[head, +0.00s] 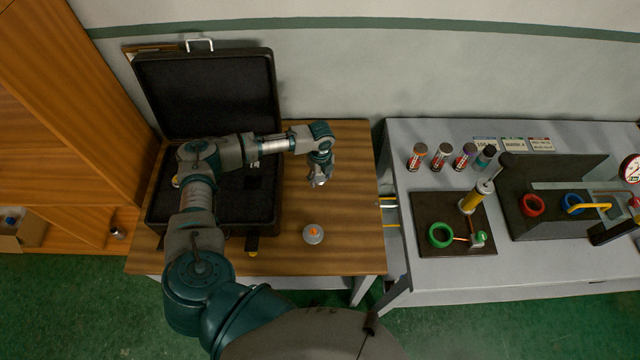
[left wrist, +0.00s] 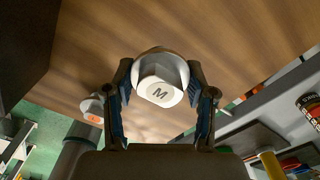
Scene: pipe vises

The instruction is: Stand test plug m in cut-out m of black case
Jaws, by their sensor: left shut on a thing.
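Test plug m is a pale, rounded plug (left wrist: 161,80) with a dark letter M on its end, in the left wrist view. My left gripper (head: 319,180) is shut on it, one finger on each side; it also shows in the left wrist view (left wrist: 162,92). The gripper is over the wooden table, right of the black case (head: 275,150); the plug's height above the table is hard to tell. The case stands open with its lid (head: 208,95) up at the back. My left arm crosses the case and hides much of its inside, so cut-out m cannot be made out.
Another grey plug with an orange top (head: 313,234) stands on the wooden table (head: 345,240), in front of the gripper. A grey bench (head: 425,285) at right holds several capped cylinders (head: 441,155), pipe vises and a gauge (head: 630,168). The table right of the case is mostly clear.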

